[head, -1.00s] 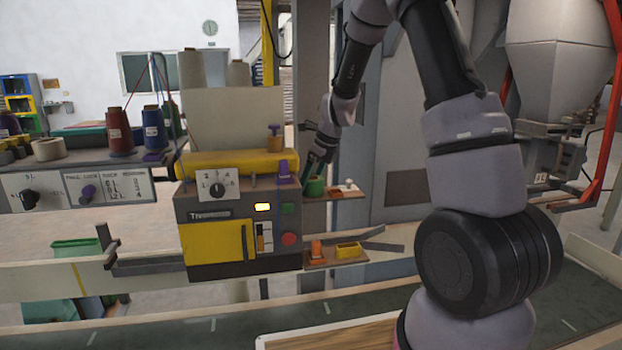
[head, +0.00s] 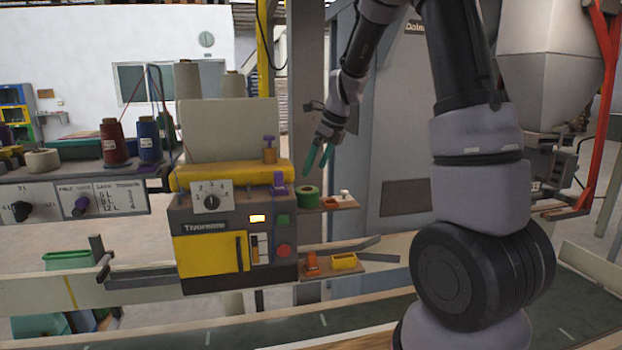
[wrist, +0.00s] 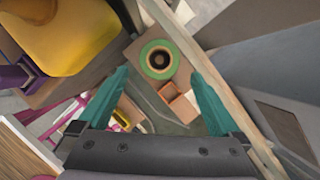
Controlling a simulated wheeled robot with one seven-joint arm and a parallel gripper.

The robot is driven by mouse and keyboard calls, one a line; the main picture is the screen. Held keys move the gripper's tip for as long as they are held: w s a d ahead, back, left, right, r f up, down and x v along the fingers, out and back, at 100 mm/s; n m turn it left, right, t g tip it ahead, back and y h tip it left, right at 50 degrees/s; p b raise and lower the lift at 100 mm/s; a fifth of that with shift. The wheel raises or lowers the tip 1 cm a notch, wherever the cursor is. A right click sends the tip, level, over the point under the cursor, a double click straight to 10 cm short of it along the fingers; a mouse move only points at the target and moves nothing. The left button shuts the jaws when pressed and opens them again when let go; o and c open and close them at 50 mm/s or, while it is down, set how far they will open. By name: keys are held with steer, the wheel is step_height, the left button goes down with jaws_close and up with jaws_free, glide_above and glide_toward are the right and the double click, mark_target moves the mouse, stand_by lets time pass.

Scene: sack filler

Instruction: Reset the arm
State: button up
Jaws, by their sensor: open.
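My gripper (head: 318,157) has teal fingers that are spread apart with nothing between them. It hangs in the air above and slightly right of the green roll (head: 308,197), which sits on a small upper shelf at the right side of the yellow and grey machine (head: 230,235). In the wrist view my fingers (wrist: 166,95) frame the green roll (wrist: 159,60) from above, with its dark centre showing. The fingers do not appear to touch it. My arm reaches down from the top right of the head view.
A lower shelf holds an orange piece (head: 311,264) and a yellow tray (head: 344,262). Thread cones (head: 114,142) stand on the control shelf at left. A grey cabinet (head: 400,130) stands behind my arm, with a red frame (head: 603,110) at far right.

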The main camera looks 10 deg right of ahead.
steer(key=s+d+r+n+t, duration=0.2)
steer(key=s+r+n, duration=0.8)
steer(key=s+r, duration=0.25)
steer(key=s+d+r+n+t+h, duration=0.1)
steer(key=s+r+n+t, duration=0.1)
steer(key=s+n, duration=1.1)
steer(key=shift+s+d, duration=0.25)
steer(key=shift+s, duration=0.9)
